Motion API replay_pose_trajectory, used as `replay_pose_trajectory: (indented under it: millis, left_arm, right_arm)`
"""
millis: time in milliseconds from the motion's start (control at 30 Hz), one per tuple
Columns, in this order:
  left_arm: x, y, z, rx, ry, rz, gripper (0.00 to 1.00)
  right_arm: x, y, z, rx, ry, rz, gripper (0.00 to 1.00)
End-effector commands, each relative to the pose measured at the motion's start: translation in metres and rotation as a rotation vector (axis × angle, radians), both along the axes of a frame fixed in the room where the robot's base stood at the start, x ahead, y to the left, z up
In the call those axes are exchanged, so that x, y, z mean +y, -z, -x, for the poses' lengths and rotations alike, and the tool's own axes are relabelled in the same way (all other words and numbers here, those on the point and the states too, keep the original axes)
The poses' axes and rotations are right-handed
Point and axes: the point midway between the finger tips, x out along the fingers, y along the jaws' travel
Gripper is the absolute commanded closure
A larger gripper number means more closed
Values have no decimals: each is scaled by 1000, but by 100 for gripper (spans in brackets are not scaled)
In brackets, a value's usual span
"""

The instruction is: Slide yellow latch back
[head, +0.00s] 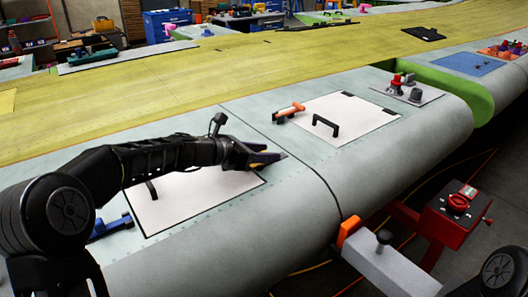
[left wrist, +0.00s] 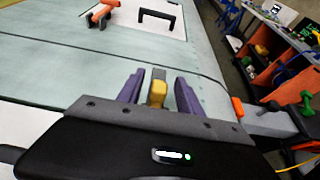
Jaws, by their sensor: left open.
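The yellow latch (left wrist: 157,92) shows in the left wrist view between the two purple fingers of my left gripper (left wrist: 158,90). The fingers stand apart on either side of it, with a visible gap; contact cannot be made out. In the head view my left gripper (head: 268,157) is low over the right edge of the near white panel (head: 195,200), by the seam in the wing skin. There the gripper mostly hides the latch. My right gripper is not in view.
The far white panel (head: 350,112) has a black handle (head: 325,126) and an orange latch (head: 289,112). A blue latch (head: 110,226) is at the near panel's left. Red-and-grey parts (head: 404,87) lie farther right. A grey beam (head: 390,268) and red box (head: 455,212) stand beside the wing.

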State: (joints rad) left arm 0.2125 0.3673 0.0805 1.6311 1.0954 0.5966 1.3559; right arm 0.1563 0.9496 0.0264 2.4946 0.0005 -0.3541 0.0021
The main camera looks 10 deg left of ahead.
Motion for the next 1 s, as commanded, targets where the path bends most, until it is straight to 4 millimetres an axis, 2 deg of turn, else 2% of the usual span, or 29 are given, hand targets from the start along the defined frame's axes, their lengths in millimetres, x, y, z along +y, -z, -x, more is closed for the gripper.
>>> replay_pose_trajectory:
  millis: [67,600,1000]
  left_arm:
    - [0,0,0,0,0,0,57]
    - [0,0,0,0,0,0,100]
    - [0,0,0,0,0,0,100]
  right_arm:
    - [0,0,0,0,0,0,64]
    - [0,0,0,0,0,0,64]
    - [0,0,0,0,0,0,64]
